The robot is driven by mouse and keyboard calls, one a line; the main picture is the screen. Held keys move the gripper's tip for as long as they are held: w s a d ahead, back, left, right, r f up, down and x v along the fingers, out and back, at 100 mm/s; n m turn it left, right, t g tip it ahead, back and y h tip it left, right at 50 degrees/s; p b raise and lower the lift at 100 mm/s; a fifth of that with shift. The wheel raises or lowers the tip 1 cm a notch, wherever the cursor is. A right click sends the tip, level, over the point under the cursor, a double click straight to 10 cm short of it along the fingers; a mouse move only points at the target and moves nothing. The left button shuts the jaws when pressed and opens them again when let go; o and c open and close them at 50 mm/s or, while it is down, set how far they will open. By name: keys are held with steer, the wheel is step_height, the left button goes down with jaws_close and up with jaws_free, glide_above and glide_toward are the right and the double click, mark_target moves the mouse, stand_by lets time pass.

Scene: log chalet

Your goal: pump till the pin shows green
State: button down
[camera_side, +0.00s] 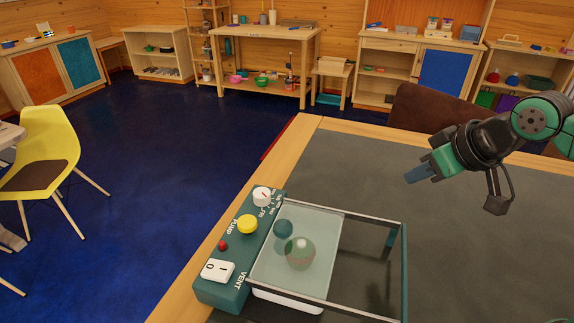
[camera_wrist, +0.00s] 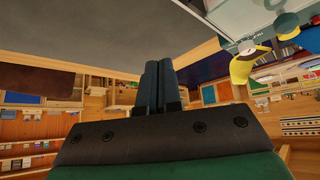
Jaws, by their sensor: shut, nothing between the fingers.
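A teal control box (camera_side: 236,279) sits near the table's left edge in the side view. On its top are a yellow round button (camera_side: 247,224) by the word PUMP, a small red pin (camera_side: 223,245), a white switch marked 0 and 1 (camera_side: 217,271) by the word VENT, and a white dial (camera_side: 262,196). Beside it is a clear-walled chamber (camera_side: 405,270) with a pale panel and a round greenish object (camera_side: 299,252) in it. My gripper (camera_side: 412,175) is shut and empty, in the air to the right of the box and apart from it. Its fingers also show together in the wrist view (camera_wrist: 159,68).
The grey table top (camera_side: 350,160) is clear behind the chamber and below my gripper. The chamber's dark-framed rim stands up between my gripper and the control box. A brown chair back (camera_side: 425,108) is beyond the table. A yellow chair (camera_side: 48,145) stands at the left on the blue floor.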

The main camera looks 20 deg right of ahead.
steer(key=w+a+r+n+y, duration=0.2)
steer(key=w+a+r+n, duration=0.1)
steer(key=w+a+n, duration=0.55)
steer(key=n+t+y, duration=0.1)
steer(key=n+y, duration=0.1)
steer(key=n, duration=0.3)
glide_above(252, 223)
steer(key=shift+a+r, duration=0.1)
steer(key=shift+r, duration=0.05)
steer(key=shift+f, duration=4.4)
steer(key=shift+f, duration=0.1)
steer(key=shift+f, duration=0.35)
